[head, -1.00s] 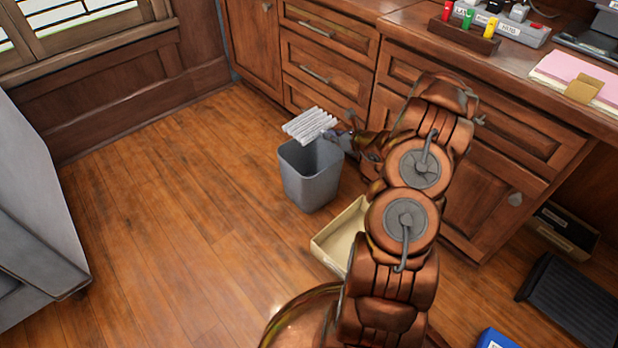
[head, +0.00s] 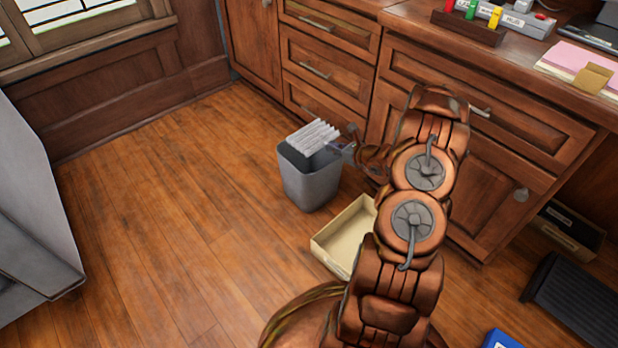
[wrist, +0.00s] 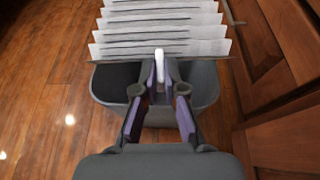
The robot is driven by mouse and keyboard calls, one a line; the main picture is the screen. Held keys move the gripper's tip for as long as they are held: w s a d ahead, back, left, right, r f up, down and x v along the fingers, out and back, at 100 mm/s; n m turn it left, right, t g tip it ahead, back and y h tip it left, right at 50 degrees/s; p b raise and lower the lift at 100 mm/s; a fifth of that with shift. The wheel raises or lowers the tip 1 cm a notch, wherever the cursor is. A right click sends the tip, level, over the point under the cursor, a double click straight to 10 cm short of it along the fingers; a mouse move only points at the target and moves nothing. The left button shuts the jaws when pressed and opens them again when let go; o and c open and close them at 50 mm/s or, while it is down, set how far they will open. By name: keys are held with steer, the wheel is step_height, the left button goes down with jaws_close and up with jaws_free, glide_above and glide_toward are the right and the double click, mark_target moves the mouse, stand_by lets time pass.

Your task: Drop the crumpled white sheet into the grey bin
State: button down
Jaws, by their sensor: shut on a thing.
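The white sheet (head: 314,136) shows as a ridged, pleated piece over the mouth of the grey bin (head: 311,183). In the wrist view the sheet (wrist: 160,30) spans the top, with its near edge pinched between the fingertips. My gripper (head: 344,148) comes in from the right at the bin's rim and is shut on the sheet. In the wrist view my gripper (wrist: 159,75) is above the bin (wrist: 205,85), whose dark opening shows on both sides of the fingers. The sheet's lower part is hard to tell from the rim in the head view.
A cream tray (head: 345,238) lies on the floor just right of the bin. Wooden drawers (head: 325,65) stand close behind the bin. A grey cabinet-like object (head: 40,200) is at the left. The floor (head: 170,190) between is clear.

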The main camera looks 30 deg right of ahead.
steer(key=c, duration=1.2)
jaws_free()
steer(key=v, duration=1.2)
